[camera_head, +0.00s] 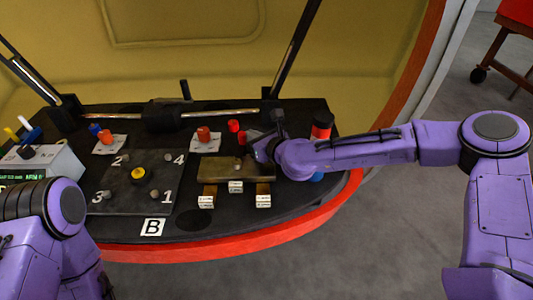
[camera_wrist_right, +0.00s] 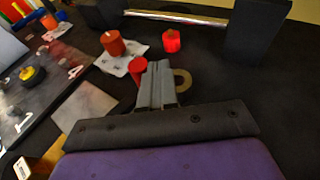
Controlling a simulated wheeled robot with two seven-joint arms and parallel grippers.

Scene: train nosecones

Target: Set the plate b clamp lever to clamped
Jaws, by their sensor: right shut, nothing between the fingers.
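A dark plate (camera_head: 120,190) marked 1 to 4 lies at the left of the black table, above a white B label (camera_head: 152,227). A round yellow-topped knob (camera_head: 138,173) sits at its middle; the wrist view also shows this knob (camera_wrist_right: 33,76). I cannot tell which part is the clamp lever or how it is set. My right gripper (camera_head: 257,150) is low over the table's right part. Its fingers (camera_wrist_right: 159,76) are shut and empty, beside a short red cylinder (camera_wrist_right: 138,72) that they partly hide. My left gripper is out of view.
A brass-brown plate (camera_head: 215,170) lies left of my right gripper, with small labelled blocks (camera_head: 236,187) in front. Orange-red pieces (camera_head: 204,134) stand on white cards behind. A metal bar (camera_head: 220,115) crosses the back.

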